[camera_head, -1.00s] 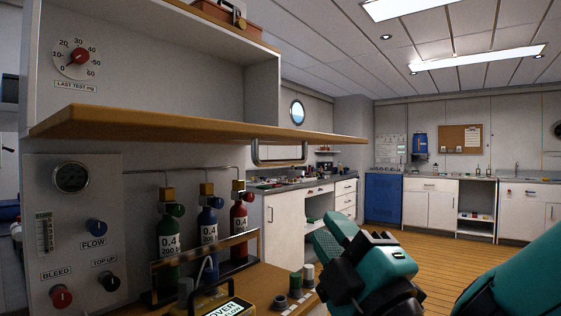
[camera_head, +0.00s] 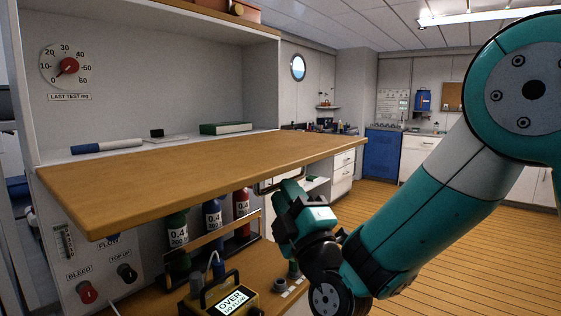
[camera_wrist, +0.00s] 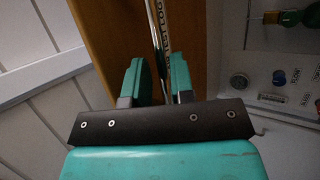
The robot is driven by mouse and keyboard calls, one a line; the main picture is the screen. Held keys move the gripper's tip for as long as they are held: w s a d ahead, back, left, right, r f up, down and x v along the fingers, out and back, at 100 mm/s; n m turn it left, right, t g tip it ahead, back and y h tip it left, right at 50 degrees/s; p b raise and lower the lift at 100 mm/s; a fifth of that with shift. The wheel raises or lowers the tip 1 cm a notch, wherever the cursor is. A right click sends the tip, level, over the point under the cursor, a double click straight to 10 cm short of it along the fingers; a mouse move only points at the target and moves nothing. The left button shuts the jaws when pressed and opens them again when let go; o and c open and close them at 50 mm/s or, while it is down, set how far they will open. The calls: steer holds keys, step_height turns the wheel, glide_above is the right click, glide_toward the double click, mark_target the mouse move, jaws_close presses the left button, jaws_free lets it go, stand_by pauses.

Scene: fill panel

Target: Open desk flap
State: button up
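The desk flap (camera_head: 215,170) is a wide wooden board that looks roughly level and juts from the wall unit. The flap's wood (camera_wrist: 113,30) also shows beside the fingers, and lettering runs along the bar.
A panel with knobs (camera_head: 87,292) is at lower left. Open wooden floor (camera_head: 450,240) lies to the right.

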mark_target(281, 155)
steer(key=shift+p+x, duration=0.7)
steer(key=shift+x, duration=0.75)
jaws_close()
step_height(281, 155, up, 3)
steer(key=g+p, duration=0.1)
steer(key=p, duration=0.5)
steer(key=shift+d+r+n, duration=0.15)
steer(key=shift+r+n, duration=0.1)
steer(key=shift+n, duration=0.15)
steer(key=r+g+p, duration=0.1)
steer(key=r+p, duration=0.1)
steer(key=p, duration=0.3)
steer(key=shift+s+n, duration=0.1)
steer(key=shift+n, duration=0.3)
steer(key=shift+f, duration=0.25)
